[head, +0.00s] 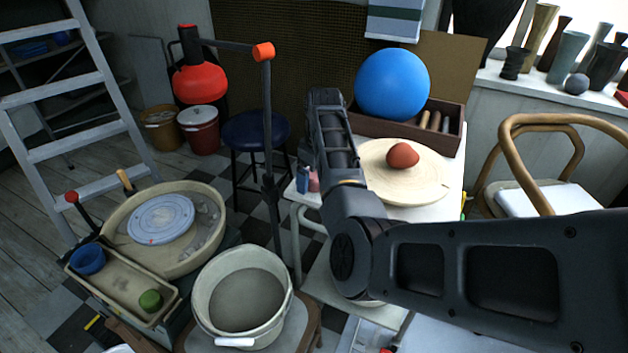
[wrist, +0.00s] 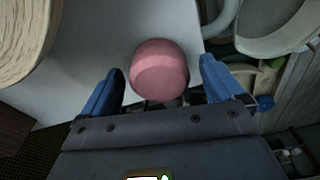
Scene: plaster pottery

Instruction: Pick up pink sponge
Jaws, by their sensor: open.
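The pink sponge (wrist: 159,70) is a rounded pink block at the edge of the white table. It shows in the wrist view between the two blue fingers of my gripper (wrist: 160,76), which is open. The fingers stand apart on either side of it, with a gap visible at each side. In the head view a small part of the sponge (head: 313,182) shows beside a blue finger, at the table's left edge. My arm hides most of the gripper there. I cannot tell how far below the fingertips the sponge lies.
On the white table (head: 448,190) stand a round board (head: 430,186) with a red-brown lump (head: 402,155) and a wooden box (head: 450,140) holding a blue ball (head: 392,85). A black stand (head: 268,150), a bucket (head: 243,335) and a pottery wheel (head: 160,220) stand left of the table.

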